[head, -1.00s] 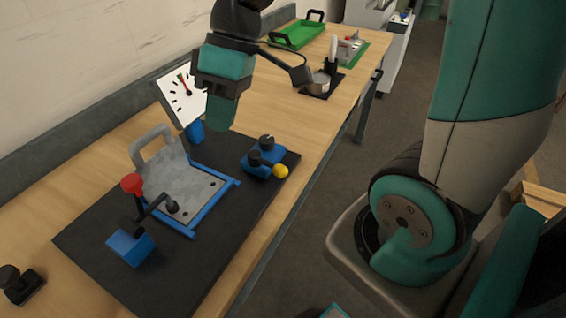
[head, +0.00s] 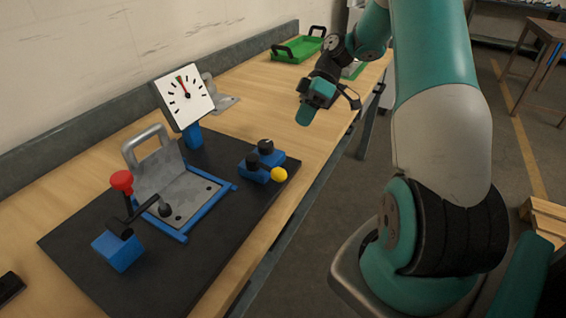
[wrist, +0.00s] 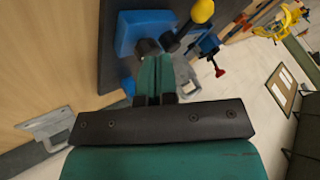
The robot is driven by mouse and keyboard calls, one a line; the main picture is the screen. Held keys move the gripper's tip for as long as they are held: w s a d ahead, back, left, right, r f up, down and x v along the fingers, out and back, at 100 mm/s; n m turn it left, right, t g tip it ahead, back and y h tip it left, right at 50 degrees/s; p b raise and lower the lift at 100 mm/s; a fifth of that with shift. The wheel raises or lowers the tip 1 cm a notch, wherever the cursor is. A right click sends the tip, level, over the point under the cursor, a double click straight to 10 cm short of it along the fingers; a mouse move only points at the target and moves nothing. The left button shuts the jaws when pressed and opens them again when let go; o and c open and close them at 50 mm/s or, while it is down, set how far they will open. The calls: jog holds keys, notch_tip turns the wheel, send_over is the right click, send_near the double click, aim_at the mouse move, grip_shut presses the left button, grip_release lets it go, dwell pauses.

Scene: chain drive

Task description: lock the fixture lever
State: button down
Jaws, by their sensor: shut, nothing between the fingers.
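A lever with a red knob (head: 122,181) stands upright on a blue block (head: 118,250) at the front left of the black mat. A dark arm reaches from this block over the grey angled plate (head: 178,198), its black tip at the plate. A second blue unit (head: 262,165) with black knobs and a yellow ball (head: 279,174) sits at the mat's right edge. Which lever the task names is not marked. My gripper (head: 304,116) is shut and empty, above the table beyond the yellow ball. In the wrist view, its fingers (wrist: 155,82) overlap the blue unit (wrist: 145,28).
A dial gauge (head: 185,97) on a blue post stands behind the plate. A blue frame (head: 208,213) borders the plate. Farther back are a grey bracket (head: 222,103) and a green tray (head: 298,46).

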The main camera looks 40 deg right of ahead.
aim_at(265, 168)
jog(key=shift+a, duration=0.1)
jog(key=p+x, duration=0.1)
jog(key=x, duration=0.8)
jog(key=shift+s+a+f, duration=0.15)
jog(key=shift+a+f, duration=0.1)
jog(key=shift+a, duration=0.05)
jog(key=shift+s+a+r+p, duration=0.3)
jog(key=shift+s+a+p, duration=0.35)
jog(key=shift+s+a, duration=0.7)
jog(key=shift+a, duration=0.05)
